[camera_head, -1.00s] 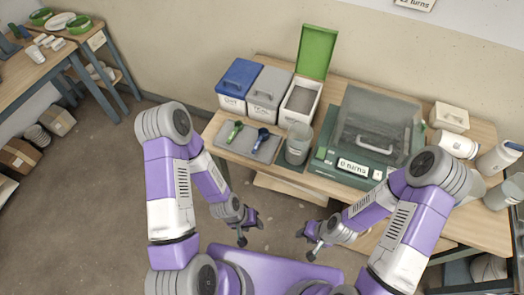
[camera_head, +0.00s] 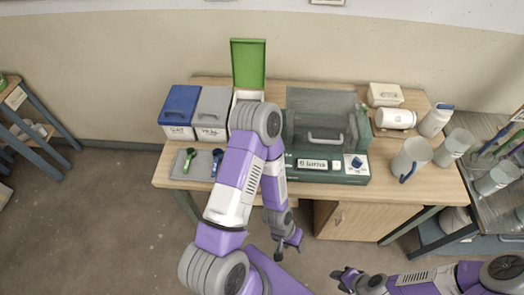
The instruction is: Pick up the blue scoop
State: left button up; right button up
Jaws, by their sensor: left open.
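The blue scoop (camera_head: 217,161) lies on a grey mat (camera_head: 202,171) at the left part of the workbench, its handle toward the front. A green scoop (camera_head: 189,159) lies beside it to the left. My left gripper (camera_head: 288,247) is open and empty, in front of the bench's front edge, below and to the right of the blue scoop and apart from it. My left arm passes just right of the mat. My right gripper (camera_head: 345,277) is low at the bottom right, far from the scoops; its opening is unclear.
A blue-lidded bin (camera_head: 181,107) and a grey-lidded bin (camera_head: 212,108) stand behind the mat. The bin with the raised green lid (camera_head: 248,63) is partly hidden by my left arm. A green machine (camera_head: 325,172) stands mid-bench; jugs (camera_head: 411,156) stand to its right.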

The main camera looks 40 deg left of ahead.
aim_at(218, 153)
jog(key=z, duration=0.25)
jog(key=k, duration=0.9)
jog(key=u, duration=0.95)
jog(key=i, duration=0.2)
